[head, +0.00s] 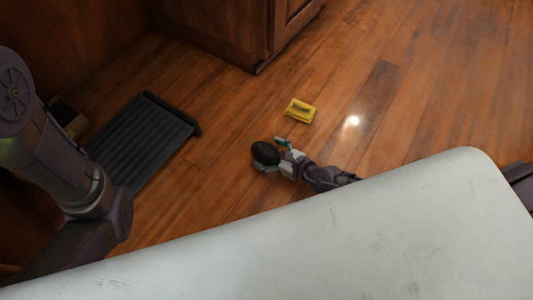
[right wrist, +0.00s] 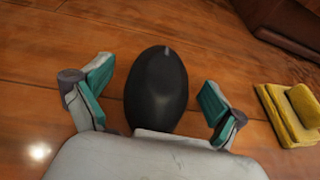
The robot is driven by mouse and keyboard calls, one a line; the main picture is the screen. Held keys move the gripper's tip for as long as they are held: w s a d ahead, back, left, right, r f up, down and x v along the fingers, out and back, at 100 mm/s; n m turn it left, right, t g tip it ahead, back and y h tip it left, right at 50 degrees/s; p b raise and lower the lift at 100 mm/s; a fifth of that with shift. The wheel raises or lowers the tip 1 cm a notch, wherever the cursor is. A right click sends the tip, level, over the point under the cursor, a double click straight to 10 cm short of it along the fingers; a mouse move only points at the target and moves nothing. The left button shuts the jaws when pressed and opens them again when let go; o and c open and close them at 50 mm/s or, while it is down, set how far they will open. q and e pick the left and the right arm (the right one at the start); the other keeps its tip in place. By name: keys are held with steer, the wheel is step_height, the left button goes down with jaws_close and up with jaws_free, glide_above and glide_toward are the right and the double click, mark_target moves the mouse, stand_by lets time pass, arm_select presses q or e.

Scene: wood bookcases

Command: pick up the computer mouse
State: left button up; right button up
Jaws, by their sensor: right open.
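The black computer mouse (head: 265,153) is on the wood floor in the head view. It also shows in the right wrist view (right wrist: 156,88), long and oval, with a small grey scroll wheel at its far end. My right gripper (head: 273,156) is open around the mouse, one teal-padded finger on each side. In the right wrist view both fingers (right wrist: 156,96) stand apart from the mouse, with visible gaps. My left arm shows at the left of the head view, but its gripper is not in view.
A yellow object (head: 299,111) lies on the floor close beyond the mouse. A dark ribbed tray or mat (head: 143,143) lies to the left. A wooden cabinet (head: 243,30) stands at the back. The floor to the right is clear.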

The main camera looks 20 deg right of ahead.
steer(key=shift+w+a+f, duration=0.15)
steer(key=shift+w+a, duration=0.05)
steer(key=shift+w, duration=0.1)
steer(key=c, duration=1.3)
steer(key=shift+o, duration=0.2)
